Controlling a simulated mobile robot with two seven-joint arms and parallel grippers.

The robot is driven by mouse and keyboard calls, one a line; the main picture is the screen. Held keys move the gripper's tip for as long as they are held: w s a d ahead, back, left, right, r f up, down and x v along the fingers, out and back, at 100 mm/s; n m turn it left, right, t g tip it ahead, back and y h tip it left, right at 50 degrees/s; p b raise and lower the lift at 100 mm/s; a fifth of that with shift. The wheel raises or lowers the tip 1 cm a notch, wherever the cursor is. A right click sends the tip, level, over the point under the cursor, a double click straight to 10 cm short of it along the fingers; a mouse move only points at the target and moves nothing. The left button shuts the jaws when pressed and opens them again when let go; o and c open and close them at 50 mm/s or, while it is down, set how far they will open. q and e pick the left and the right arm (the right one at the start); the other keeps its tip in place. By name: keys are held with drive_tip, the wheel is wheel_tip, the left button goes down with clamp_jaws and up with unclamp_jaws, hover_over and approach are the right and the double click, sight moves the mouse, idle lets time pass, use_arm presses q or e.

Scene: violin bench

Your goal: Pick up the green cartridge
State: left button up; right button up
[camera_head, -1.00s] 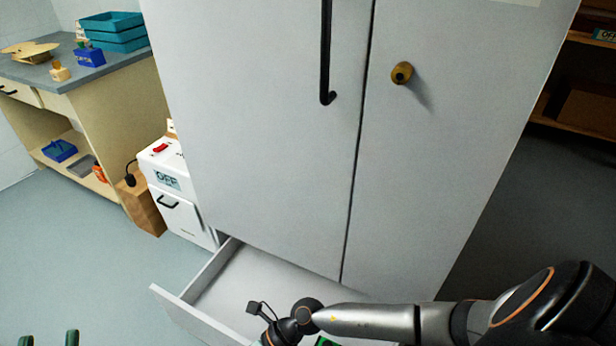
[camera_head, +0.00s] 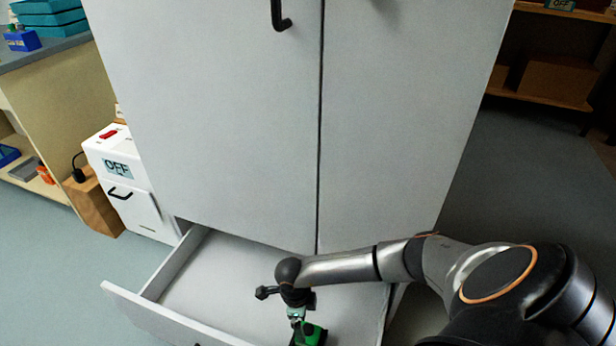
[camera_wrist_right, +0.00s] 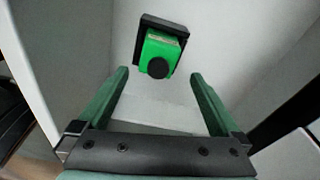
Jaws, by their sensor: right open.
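The green cartridge (camera_head: 314,334) lies in the open bottom drawer (camera_head: 222,262) of the white cabinet, near the lower edge of the head view and partly cut off. In the right wrist view the cartridge (camera_wrist_right: 160,50) is a green block with a black round knob, on a black plate. My right gripper (camera_head: 297,316) is over the drawer beside the cartridge, partly hidden by its own wrist. In the wrist view its green fingers (camera_wrist_right: 159,74) are open and empty, with the cartridge beyond the tips, between them in the picture. My left gripper is out of view.
The white cabinet (camera_head: 210,110) rises behind the drawer. A white box with an OFF display (camera_head: 125,180) stands left of it, beside a brown block (camera_head: 95,208). A workbench (camera_head: 50,50) is at the left and shelves (camera_head: 545,80) are at the right. The drawer's left part is bare.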

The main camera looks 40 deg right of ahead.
sight(308, 329)
drive_tip(key=f+b, duration=0.2)
drive_tip(key=f, duration=0.1)
drive_tip(key=s+f+b, duration=0.1)
drive_tip(key=f, duration=0.1)
drive_tip(key=shift+d+f, duration=0.2)
drive_tip(key=shift+f, duration=0.05)
drive_tip(key=shift+r, duration=0.1)
drive_tip(key=shift+c, duration=0.4)
clamp_jaws()
